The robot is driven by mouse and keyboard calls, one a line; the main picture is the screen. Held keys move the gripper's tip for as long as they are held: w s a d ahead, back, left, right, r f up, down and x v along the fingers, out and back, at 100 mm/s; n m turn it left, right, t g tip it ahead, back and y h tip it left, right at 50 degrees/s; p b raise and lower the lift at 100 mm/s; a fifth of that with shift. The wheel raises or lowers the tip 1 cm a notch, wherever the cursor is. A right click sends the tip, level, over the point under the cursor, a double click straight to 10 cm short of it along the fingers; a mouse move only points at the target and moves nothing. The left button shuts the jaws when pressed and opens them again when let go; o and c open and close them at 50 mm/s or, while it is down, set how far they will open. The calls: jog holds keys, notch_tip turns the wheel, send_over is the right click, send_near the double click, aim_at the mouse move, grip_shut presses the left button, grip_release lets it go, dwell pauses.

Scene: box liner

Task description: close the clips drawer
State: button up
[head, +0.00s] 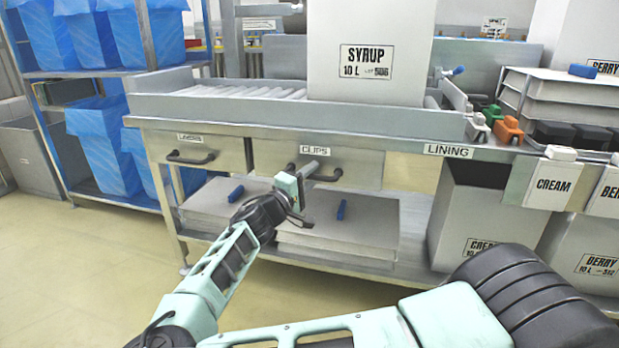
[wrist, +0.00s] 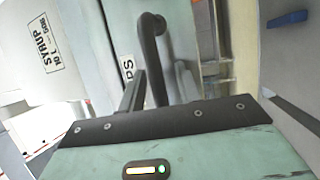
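The clips drawer (head: 345,162) has a grey front, a "CLIPS" label and a dark bar handle (head: 330,177). It sits under the steel bench, right of the liners drawer (head: 180,150). Its front looks roughly in line with the liners drawer front; I cannot tell if it stands out slightly. My gripper (head: 300,176) is at the left part of the clips handle. In the wrist view my gripper (wrist: 160,88) has its two fingers apart, with the handle (wrist: 152,50) reaching down between them. I cannot tell whether a finger touches it.
A syrup box (head: 370,50) stands on the roller bench. Flat grey boxes with blue grips (head: 342,209) lie on the shelf below the drawers. Cream and berry bins stand at the right. Blue-lined bins (head: 100,145) fill a rack at the left. Floor at the left front is clear.

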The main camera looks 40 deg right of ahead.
jog(key=p+v, duration=0.4)
jog(key=v, duration=1.3)
jog(key=shift+a, duration=0.25)
jog(key=shift+s, duration=0.1)
jog(key=s+d+f+g+y, duration=0.3)
jog(key=s+f+g+y, duration=0.5)
jog(key=s, duration=0.4)
jog(key=s+a+r+n+y, duration=0.2)
jog(key=s+a+r+y, duration=0.5)
jog(key=s+a+y, duration=0.5)
jog(key=s+a+r+n+t, duration=0.1)
jog(key=s+a+r+n, duration=0.15)
jog(key=r, duration=0.25)
jog(key=s+a+r+n+t, duration=0.1)
jog(key=s+a+r+t, duration=0.15)
jog(key=r, duration=0.35)
notch_tip(320, 180, up, 36)
jog(key=p, duration=3.6)
jog(key=shift+s+d+g+p, duration=0.2)
jog(key=shift+d+g+p, duration=0.15)
